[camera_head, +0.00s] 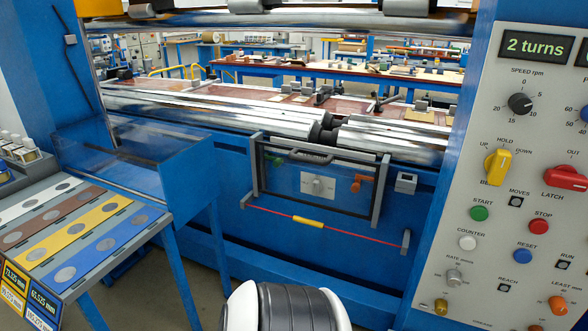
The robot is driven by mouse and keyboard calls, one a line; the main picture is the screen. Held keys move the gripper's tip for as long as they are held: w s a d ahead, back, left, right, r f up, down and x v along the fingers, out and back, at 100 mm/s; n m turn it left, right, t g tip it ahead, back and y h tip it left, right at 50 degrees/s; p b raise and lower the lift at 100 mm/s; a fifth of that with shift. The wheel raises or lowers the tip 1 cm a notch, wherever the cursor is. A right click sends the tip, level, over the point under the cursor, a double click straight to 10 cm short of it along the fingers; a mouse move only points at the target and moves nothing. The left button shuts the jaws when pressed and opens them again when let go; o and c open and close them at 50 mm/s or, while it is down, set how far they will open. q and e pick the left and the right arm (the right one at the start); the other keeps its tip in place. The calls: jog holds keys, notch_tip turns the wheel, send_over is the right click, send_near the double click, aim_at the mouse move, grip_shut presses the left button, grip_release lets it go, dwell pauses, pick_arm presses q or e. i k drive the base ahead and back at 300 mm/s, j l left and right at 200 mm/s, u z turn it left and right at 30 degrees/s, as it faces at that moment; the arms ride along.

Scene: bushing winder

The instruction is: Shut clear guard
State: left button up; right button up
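The clear guard (290,186) is a see-through panel in a dark frame with grey side posts. It hangs on the blue machine front, below the shiny rollers, at the centre of the head view. A dark bar handle (312,156) runs along its upper part. A white switch plate (318,186) and an orange fitting (360,183) show through or at the panel. Neither of my grippers is in view. A white and dark rounded part at the bottom edge looks like mine, but I cannot tell which.
Shiny rollers (215,113) lie above the guard. A red cord with a yellow sleeve (308,222) runs below it. A control panel (530,150) with knobs and buttons stands right. A blue clear-fronted bin (185,178) and a striped tray table (75,225) stand left.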

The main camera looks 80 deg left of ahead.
aim_at(293, 156)
jog(key=u, duration=2.5)
jog(key=i+j+z, duration=0.65)
jog(key=j, duration=0.3)
jog(key=i+j+z, duration=0.2)
jog(key=j, duration=0.2)
jog(key=i+j+z, duration=0.25)
jog(key=j, duration=0.15)
jog(key=k, duration=0.1)
